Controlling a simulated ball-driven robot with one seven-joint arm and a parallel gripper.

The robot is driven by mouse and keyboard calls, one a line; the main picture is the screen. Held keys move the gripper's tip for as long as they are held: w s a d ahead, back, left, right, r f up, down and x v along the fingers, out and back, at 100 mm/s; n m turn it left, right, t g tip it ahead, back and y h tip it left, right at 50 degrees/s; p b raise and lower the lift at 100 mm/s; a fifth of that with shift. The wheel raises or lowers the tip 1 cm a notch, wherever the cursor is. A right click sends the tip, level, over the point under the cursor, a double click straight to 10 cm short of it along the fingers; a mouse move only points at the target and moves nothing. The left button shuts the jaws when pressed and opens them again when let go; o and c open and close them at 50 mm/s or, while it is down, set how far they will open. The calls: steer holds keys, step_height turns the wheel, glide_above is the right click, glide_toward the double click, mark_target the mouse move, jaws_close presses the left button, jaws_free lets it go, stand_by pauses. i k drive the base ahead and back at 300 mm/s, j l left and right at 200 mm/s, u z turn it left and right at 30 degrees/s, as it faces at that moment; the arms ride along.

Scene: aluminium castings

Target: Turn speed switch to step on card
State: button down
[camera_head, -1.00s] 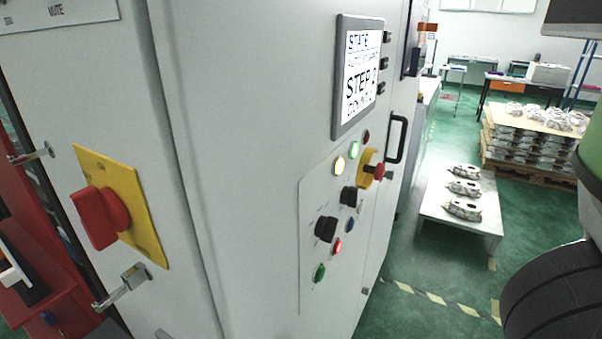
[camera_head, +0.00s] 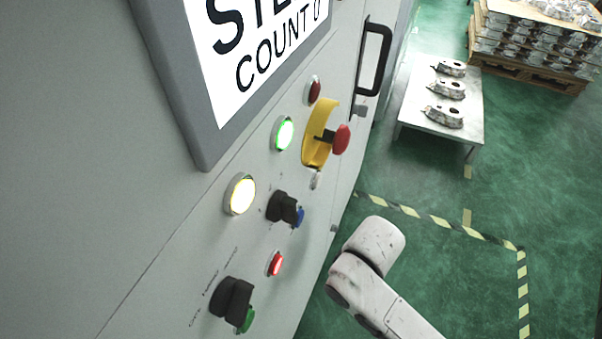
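Two black rotary switches sit on the grey cabinet's control panel. The upper switch (camera_head: 283,207) has a blue button partly behind it. The lower switch (camera_head: 232,298) has small printed labels around its upper left, too small to read surely, and a green button beside it. I cannot tell which is the speed switch. The display screen (camera_head: 262,48) is cut off at the top; it reads "STE…" and "COUNT 0". No separate card is seen. A pale link of my arm (camera_head: 372,262) shows right of the panel, apart from the switches. My gripper is not in view.
A red emergency stop (camera_head: 341,138) on a yellow guard sticks out of the panel, near lit green (camera_head: 284,133) and yellow-white (camera_head: 241,194) lamps. A black handle (camera_head: 374,58) is beyond. A low table (camera_head: 412,107) holds castings. Green floor with striped tape lies right.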

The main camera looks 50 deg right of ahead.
mark_target(284, 207)
steer(key=k+l+z, duration=0.25)
steer(key=k+l, duration=0.15)
steer(key=l, duration=0.25)
steer(key=k+l+z, duration=0.1)
steer(key=l, duration=0.25)
steer(key=k+l+z, duration=0.15)
steer(key=l, duration=0.2)
steer(key=k, duration=0.05)
